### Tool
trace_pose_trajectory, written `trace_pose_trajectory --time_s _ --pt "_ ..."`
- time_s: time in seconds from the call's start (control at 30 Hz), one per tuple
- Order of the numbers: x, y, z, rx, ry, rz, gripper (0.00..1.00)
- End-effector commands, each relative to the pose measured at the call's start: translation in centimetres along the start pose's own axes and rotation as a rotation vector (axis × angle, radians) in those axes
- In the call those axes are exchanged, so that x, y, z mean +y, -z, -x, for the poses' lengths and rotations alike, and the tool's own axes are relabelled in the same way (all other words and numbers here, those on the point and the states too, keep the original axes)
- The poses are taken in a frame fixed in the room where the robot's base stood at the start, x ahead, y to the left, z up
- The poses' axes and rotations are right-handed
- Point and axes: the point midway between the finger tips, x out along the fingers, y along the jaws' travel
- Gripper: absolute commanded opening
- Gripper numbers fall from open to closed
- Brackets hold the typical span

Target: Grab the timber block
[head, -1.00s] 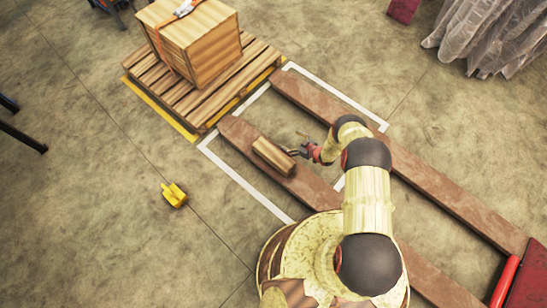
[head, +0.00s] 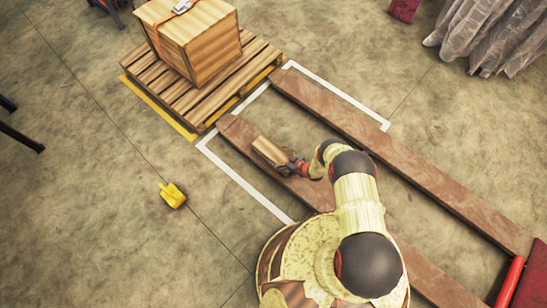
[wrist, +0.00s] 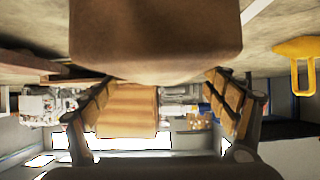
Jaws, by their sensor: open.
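The timber block (head: 270,151), a short brown wooden piece, lies on the left one of two long rust-brown beams (head: 321,193). My gripper (head: 294,166) is at the block's right end, low over the same beam. In the wrist view the block (wrist: 155,38) is large and close, filling the upper middle. The two padded fingers of my gripper (wrist: 158,105) are spread wide, with their tips near the block's lower edge in that picture. Nothing is held between them. Whether the fingers touch the block cannot be told.
A wooden crate (head: 193,47) stands on a pallet (head: 205,103) beyond the beams; the crate also shows between the fingers in the wrist view (wrist: 127,110). A yellow object (head: 173,195) lies on open floor to the left. The second beam (head: 390,155) runs parallel on the right.

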Motion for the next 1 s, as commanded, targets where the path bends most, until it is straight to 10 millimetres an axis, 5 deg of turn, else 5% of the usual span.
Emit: trace_pose_trajectory --time_s 0.33,1.0 --pt "0.05 0.08 -1.38 0.000 0.000 0.001 0.85" --pt "0.03 0.04 -1.36 0.000 0.000 0.001 0.47"
